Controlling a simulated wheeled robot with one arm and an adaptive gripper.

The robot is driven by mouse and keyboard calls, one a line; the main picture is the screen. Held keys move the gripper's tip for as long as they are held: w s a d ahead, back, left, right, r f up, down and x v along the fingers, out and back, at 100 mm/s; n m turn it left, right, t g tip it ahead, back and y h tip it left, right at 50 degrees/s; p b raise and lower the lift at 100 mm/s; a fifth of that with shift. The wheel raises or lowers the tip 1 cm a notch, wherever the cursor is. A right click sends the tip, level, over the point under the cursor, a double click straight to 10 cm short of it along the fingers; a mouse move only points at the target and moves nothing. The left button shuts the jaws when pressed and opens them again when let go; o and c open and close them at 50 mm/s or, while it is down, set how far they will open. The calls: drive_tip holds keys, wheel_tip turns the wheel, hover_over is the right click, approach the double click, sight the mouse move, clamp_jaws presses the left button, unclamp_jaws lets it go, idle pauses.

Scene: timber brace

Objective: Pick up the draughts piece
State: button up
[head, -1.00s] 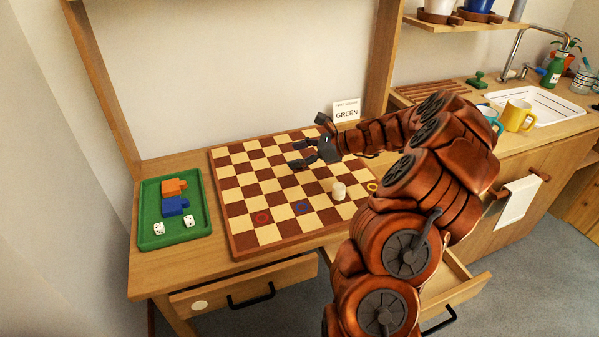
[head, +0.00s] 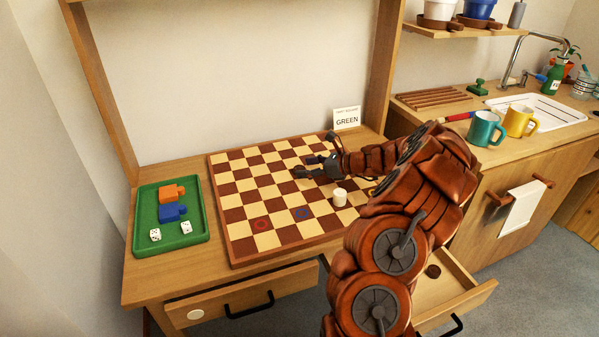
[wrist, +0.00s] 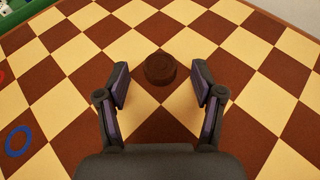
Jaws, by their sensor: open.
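A dark brown round draughts piece (wrist: 160,68) lies on the chequered board (wrist: 75,50) in the wrist view. It sits ahead of my gripper (wrist: 160,84), roughly centred between the two spread fingers, with board visible on both sides of it. The fingers do not touch it. In the head view my gripper (head: 309,168) is open and low over the middle of the board (head: 240,208); I cannot make out the brown piece there. A white cylindrical piece (head: 340,197) stands on the board, nearer the front and beside my arm.
A green tray (head: 145,219) with orange and blue blocks and two dice stands left of the board. An open drawer (head: 470,298) at the front right holds a dark disc (head: 433,271). Mugs (head: 486,128) stand on the right counter.

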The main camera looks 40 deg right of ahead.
drive_tip(key=shift+x, duration=0.95)
drive_tip(key=shift+c, duration=0.4)
drive_tip(key=c, duration=0.8)
drive_tip(key=shift+c, duration=0.2)
